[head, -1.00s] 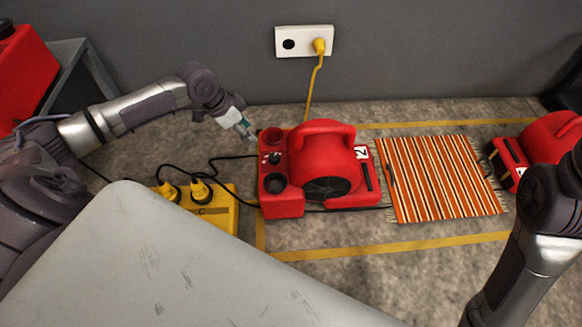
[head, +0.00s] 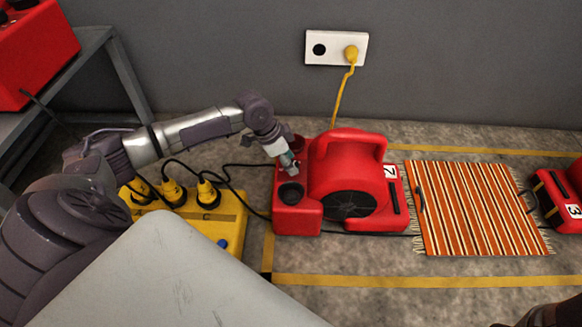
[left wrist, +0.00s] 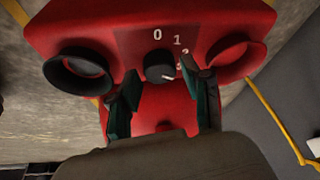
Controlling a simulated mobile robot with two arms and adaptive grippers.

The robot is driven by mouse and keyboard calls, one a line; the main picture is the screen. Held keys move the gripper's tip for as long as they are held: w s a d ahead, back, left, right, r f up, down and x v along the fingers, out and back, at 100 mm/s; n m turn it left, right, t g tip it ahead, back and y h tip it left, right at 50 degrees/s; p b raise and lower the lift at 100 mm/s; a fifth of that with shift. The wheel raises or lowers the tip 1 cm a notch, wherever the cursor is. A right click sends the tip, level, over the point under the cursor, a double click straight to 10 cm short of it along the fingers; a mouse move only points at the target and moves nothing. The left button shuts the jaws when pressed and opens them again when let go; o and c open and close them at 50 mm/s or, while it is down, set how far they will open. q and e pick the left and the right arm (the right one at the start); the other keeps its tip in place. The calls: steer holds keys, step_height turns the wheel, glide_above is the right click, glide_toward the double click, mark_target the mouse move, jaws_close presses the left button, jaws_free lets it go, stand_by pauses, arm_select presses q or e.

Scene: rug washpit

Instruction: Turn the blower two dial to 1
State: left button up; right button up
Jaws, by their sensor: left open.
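The red blower (head: 345,165) marked 2 stands on the floor in the middle of the head view. Its black dial (left wrist: 159,67) shows in the left wrist view on the red control face, with 0 and 1 printed above it and further numerals partly hidden at its right. The dial's white mark points to the lower right, away from the 1. My left gripper (head: 288,161) is over the blower's control end; in the left wrist view its open fingers (left wrist: 163,80) are on either side of the dial, apart from it. In the head view the gripper hides the dial. My right gripper is out of view.
A yellow power box (head: 228,222) with plugs and black cables lies left of the blower. A striped rug (head: 475,210) and another red blower (head: 553,200) lie to the right. A grey wall with a socket plate (head: 336,48) stands behind.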

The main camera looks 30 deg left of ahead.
arm_select(q)
steer(key=shift+w+d+f, duration=0.2)
steer(key=shift+f, duration=0.3)
